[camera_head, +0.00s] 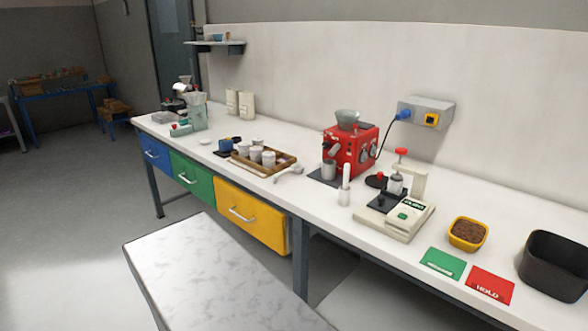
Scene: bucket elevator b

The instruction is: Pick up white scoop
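A small white scoop-like piece (289,172) lies on the white counter (330,231), near its front edge. It is just right of a wooden tray (240,163) holding several white cups. Its short handle seems to point to the front left, but it is too small to be sure. A separate white upright piece (345,188) stands further right in a small pale holder. My gripper is not in view.
A red machine (352,150) stands behind the scoop. A scale-like device (397,218), a yellow bowl of brown grains (467,234) and a black bin (554,264) stand to the right. A marbled surface (215,270) fills the front.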

